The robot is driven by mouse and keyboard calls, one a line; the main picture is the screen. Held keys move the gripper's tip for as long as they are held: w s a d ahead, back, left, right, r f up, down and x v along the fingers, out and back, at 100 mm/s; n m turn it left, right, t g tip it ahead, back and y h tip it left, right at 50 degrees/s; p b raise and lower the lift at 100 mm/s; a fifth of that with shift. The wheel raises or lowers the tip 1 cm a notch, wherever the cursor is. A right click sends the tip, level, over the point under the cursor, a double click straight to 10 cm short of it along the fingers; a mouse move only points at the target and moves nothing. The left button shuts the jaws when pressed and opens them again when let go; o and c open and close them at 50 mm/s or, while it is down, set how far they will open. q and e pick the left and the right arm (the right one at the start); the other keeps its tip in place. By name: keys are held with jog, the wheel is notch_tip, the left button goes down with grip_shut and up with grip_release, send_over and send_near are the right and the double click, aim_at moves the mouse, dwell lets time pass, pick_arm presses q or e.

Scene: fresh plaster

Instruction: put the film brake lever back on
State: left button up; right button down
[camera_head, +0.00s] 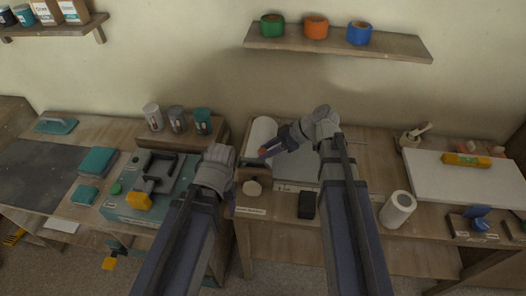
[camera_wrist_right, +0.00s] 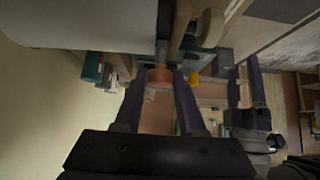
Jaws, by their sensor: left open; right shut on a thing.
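My right gripper (camera_head: 266,152) reaches left to the near part of the white film roll (camera_head: 263,131). In the right wrist view its fingers (camera_wrist_right: 160,78) are shut on an orange-brown piece (camera_wrist_right: 159,76), which looks like the film brake lever's grip. A thin grey shank runs from it towards the roll. I cannot tell whether the lever is touching its mount. The roll also shows as a large pale shape in the wrist view (camera_wrist_right: 80,22). My left gripper (camera_head: 233,203) is open and empty, pointing down beside the bench's left edge; its fingers also show in the wrist view (camera_wrist_right: 244,85).
A pale round piece (camera_head: 252,187) sits just in front of the roll, near my left gripper. A black block (camera_head: 306,205) and a paper roll (camera_head: 398,208) stand further right. Tins (camera_head: 177,119) stand behind.

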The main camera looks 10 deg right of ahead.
jog(key=shift+s+d+f, duration=0.15)
jog(key=shift+d+f, duration=0.15)
jog(key=shift+f, duration=0.15)
jog(key=shift+s, duration=0.1)
jog(key=c, duration=0.5)
grip_release()
jog(key=shift+d, duration=0.1)
jog(key=shift+p+v, duration=2.5)
jog(key=shift+v, duration=1.4)
